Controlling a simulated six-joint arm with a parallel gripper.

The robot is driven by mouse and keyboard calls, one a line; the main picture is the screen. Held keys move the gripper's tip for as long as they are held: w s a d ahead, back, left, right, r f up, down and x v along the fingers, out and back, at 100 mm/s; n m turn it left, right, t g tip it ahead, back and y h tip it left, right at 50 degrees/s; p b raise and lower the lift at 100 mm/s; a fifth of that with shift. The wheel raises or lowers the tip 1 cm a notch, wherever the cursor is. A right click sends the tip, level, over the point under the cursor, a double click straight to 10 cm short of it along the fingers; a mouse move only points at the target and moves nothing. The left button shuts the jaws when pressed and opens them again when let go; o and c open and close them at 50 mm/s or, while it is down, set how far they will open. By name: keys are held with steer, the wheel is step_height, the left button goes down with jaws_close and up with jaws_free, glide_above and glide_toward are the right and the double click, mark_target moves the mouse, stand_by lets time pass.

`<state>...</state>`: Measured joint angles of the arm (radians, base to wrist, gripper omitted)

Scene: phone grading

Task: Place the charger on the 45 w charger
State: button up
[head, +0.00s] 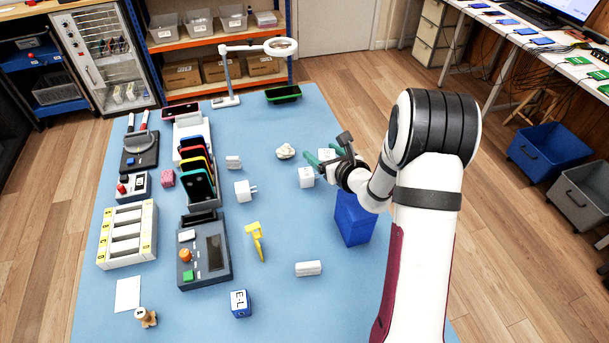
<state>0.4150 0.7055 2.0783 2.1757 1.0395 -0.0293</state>
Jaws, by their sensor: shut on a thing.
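My gripper (321,155) has teal fingertips and is right of the mat's middle. It is shut on a small white charger (326,154), partly hidden by the fingers. Another white block-shaped charger (306,178) stands just below and left of the gripper; I cannot tell whether it touches the held one. A white charger with prongs (245,190) lies farther left. No wattage marking is readable, so I cannot tell which charger is the 45 w one.
Near my gripper are a crumpled white lump (285,151) and a blue bin (353,220).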

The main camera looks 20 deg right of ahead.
mark_target(309, 177)
steer(key=d+r+m+h, duration=0.1)
steer(key=d+r, duration=0.1)
steer(key=d, duration=0.4)
steer(key=shift+w+a+f, duration=1.35)
steer(key=shift+a+f, duration=0.05)
steer(key=shift+f, duration=0.4)
steer(key=shift+w+a+f, duration=1.35)
steer(key=shift+w+f, duration=0.05)
steer(key=shift+f, duration=0.35)
steer(key=shift+w+a+f, duration=1.35)
steer(key=shift+a+f, duration=0.05)
steer(key=shift+f, duration=0.4)
steer(key=shift+f, duration=0.15)
steer(key=o, duration=1.3)
